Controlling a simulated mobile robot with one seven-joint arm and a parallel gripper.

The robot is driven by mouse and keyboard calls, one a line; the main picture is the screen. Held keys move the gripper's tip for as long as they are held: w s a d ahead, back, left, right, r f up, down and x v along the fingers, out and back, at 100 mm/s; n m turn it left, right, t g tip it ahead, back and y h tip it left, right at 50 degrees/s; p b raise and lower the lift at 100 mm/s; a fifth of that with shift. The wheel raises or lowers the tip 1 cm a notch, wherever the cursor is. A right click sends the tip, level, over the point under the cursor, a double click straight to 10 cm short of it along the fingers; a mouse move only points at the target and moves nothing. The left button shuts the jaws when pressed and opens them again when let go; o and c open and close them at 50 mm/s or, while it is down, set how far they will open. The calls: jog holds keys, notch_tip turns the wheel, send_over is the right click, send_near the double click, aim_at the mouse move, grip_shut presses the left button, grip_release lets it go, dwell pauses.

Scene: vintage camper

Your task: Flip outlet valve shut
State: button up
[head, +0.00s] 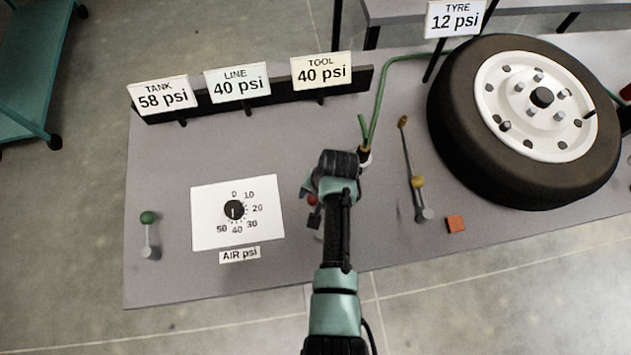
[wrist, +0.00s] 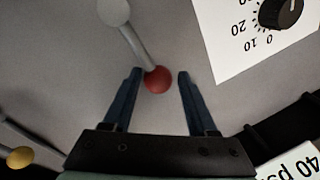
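A valve lever with a red ball knob (wrist: 157,79) and a grey arm (wrist: 130,45) shows in the wrist view; its round grey base is at the top edge. No label on it names it as the outlet valve. My gripper (wrist: 159,75) is open, with one blue finger on each side of the red knob and visible gaps on both sides. In the head view the red knob (head: 312,200) is partly hidden by my gripper (head: 309,192), just right of the dial panel. Whether the fingers are level with the knob in height I cannot tell.
A dial panel (head: 265,190) lies to the left, and a green-knobbed lever (head: 148,217) farther left. To the right are a yellow-knobbed lever (head: 417,182), an orange block (head: 455,224) and a wheel (head: 450,120). Gauge signs reading 58, 40 and 40 psi (head: 238,85) stand behind.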

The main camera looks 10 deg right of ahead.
jog(key=shift+o, duration=0.7)
jog(key=shift+r, duration=0.1)
jog(key=v, duration=1.2)
jog(key=shift+r, duration=0.35)
